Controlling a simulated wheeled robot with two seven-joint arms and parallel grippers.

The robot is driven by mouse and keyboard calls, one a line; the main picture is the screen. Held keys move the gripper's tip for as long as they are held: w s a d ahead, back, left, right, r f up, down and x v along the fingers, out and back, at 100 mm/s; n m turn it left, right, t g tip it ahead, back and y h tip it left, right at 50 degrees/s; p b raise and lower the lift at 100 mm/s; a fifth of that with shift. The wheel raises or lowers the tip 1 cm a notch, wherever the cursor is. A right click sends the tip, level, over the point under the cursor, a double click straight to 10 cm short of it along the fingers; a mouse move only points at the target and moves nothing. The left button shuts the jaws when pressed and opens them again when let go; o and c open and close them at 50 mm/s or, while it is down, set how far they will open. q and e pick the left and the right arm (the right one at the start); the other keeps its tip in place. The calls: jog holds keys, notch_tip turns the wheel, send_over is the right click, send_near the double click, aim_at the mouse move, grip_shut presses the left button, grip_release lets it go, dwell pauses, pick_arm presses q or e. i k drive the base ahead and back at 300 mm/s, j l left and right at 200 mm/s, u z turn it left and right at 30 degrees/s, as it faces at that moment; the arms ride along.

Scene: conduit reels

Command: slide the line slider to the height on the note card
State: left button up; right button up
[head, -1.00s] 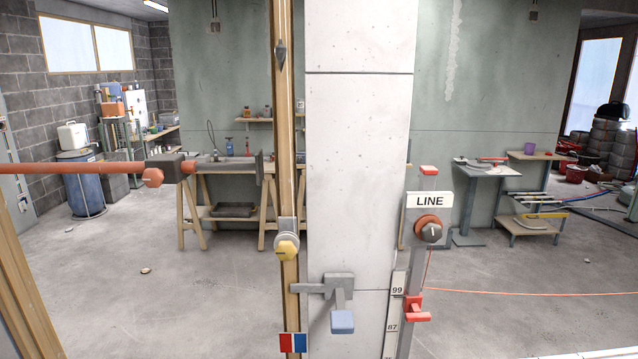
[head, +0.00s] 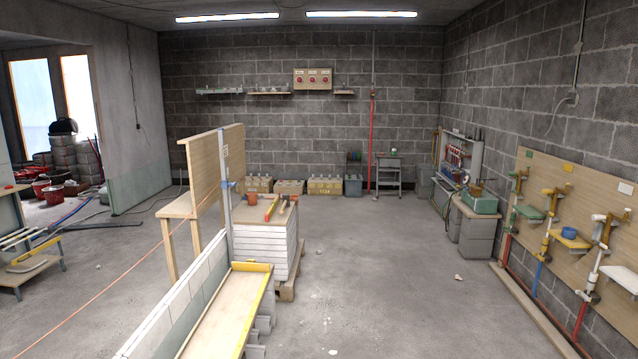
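The post labelled LINE and its red slider are out of view at this moment. No note card can be made out. A thin orange line (head: 138,270) rises from the lower left to a blue clamp (head: 232,186) on a slim upright post (head: 227,160) with a pale scale-like strip. Neither of my grippers shows in the head view.
A low block wall (head: 190,303) with a wooden plank and yellow level (head: 257,310) stands left of centre. Behind it is a stacked pallet (head: 270,245).

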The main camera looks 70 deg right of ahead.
aim_at(225, 185)
jog(key=z, duration=1.85)
jog(key=i+l+u, duration=0.1)
jog(key=i+l, duration=0.25)
jog(key=i+l+u, duration=0.1)
jog(key=i+l, duration=0.25)
jog(key=i+l+u, duration=0.1)
jog(key=i+l, duration=0.2)
jog(key=l, duration=0.15)
jog(key=i+l+u, duration=0.1)
jog(key=i+l, duration=0.25)
jog(key=i+l+u, duration=0.1)
jog(key=i+l, duration=0.2)
jog(key=l, duration=0.25)
jog(key=i+l+u, duration=0.1)
jog(key=i+l, duration=0.15)
jog(key=l, duration=0.2)
jog(key=i+l+u, duration=0.1)
jog(key=i+l, duration=0.2)
jog(key=l, duration=0.2)
jog(key=i+l+u, duration=0.1)
jog(key=l, duration=0.45)
jog(key=i, duration=0.1)
